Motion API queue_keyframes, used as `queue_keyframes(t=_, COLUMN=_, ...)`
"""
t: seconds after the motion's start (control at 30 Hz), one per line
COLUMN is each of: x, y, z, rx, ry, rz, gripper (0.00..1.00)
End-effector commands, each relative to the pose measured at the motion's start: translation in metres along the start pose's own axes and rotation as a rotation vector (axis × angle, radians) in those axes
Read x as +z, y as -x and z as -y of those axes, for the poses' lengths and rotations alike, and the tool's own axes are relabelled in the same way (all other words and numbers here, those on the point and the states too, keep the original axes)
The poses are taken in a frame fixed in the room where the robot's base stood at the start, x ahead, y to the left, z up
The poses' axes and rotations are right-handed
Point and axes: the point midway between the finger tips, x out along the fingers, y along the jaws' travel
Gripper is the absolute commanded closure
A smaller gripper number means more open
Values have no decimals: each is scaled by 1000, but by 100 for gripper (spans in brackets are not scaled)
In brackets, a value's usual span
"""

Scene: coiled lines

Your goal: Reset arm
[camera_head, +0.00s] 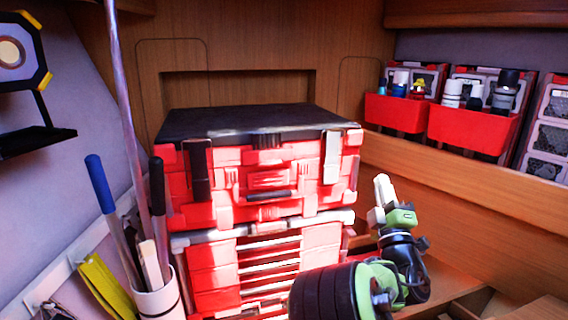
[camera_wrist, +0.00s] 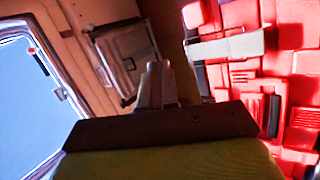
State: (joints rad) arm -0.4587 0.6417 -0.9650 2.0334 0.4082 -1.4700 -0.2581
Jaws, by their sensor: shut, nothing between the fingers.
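My gripper (camera_head: 381,188) is in the right half of the head view, at the end of my green and black arm. Its pale fingers point up and are together, with nothing between them. It stands in front and to the right of the red toolbox stack (camera_head: 265,185), apart from it as far as I can tell. In the wrist view the closed fingers (camera_wrist: 158,85) show at the centre, and the red toolbox (camera_wrist: 295,60) fills the right side, turned sideways.
Red bins (camera_head: 470,129) with bottles hang at the upper right above a wooden ledge (camera_head: 460,175). A white holder (camera_head: 160,302) with long-handled tools stands at the lower left. A dark-framed lamp (camera_head: 15,52) is on the left wall. The wrist view shows a bright window (camera_wrist: 28,95).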

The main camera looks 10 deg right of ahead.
Motion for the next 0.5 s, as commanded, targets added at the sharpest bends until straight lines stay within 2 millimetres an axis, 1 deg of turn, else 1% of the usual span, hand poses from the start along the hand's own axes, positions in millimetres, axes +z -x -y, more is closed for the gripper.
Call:
queue_keyframes(t=0.03, x=31, y=9, z=-12, rx=5, ry=-117, rz=154, gripper=100)
queue_keyframes(t=0.07, x=49, y=17, z=-13, rx=-6, ry=-203, rz=257, gripper=100)
queue_keyframes(t=0.1, x=68, y=30, z=-12, rx=-33, ry=-320, rz=387, gripper=100)
queue_keyframes(t=0.17, x=85, y=53, z=-7, rx=-91, ry=-491, rz=555, gripper=100)
queue_keyframes(t=0.2, x=88, y=71, z=-2, rx=-139, ry=-601, rz=656, gripper=100)
queue_keyframes(t=0.27, x=82, y=100, z=7, rx=-230, ry=-754, rz=782, gripper=100)
queue_keyframes(t=0.3, x=71, y=120, z=12, rx=-301, ry=-843, rz=855, gripper=100)
queue_keyframes(t=0.33, x=60, y=136, z=15, rx=-359, ry=-905, rz=903, gripper=100)
queue_keyframes(t=0.37, x=47, y=153, z=17, rx=-421, ry=-956, rz=946, gripper=100)
queue_keyframes(t=0.4, x=28, y=177, z=18, rx=-510, ry=-1014, rz=998, gripper=100)
queue_keyframes(t=0.47, x=-3, y=216, z=16, rx=-649, ry=-1068, rz=1065, gripper=100)
queue_keyframes(t=0.5, x=-23, y=245, z=13, rx=-741, ry=-1082, rz=1105, gripper=100)
